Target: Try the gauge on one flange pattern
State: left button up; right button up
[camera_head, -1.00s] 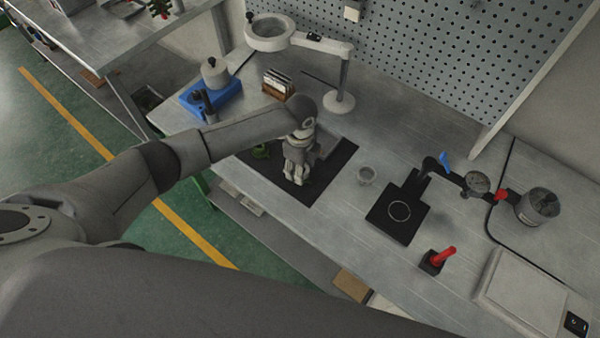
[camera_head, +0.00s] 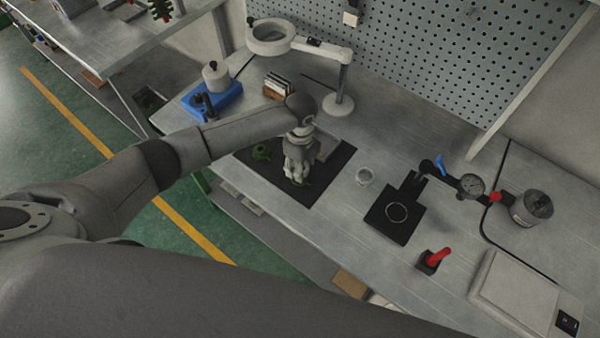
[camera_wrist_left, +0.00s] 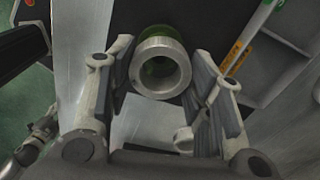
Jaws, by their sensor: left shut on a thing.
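My left gripper (camera_head: 297,176) is low over the black mat (camera_head: 299,202) on the bench. In the left wrist view its fingers (camera_wrist_left: 160,78) are shut on a grey metal ring, the gauge (camera_wrist_left: 143,79). A green flange pattern (camera_wrist_left: 152,33) shows just behind the ring and through its bore. I cannot tell whether the ring is around it or only over it. In the head view a bit of green (camera_head: 306,182) shows beside the fingertips. Another green pattern (camera_head: 261,152) sits on the mat's left part.
A grey tray (camera_wrist_left: 270,68) lies beside the gripper.

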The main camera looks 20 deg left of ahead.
pick_arm(q)
jog(key=shift+r+p, duration=1.3)
jog(key=shift+r, duration=0.2)
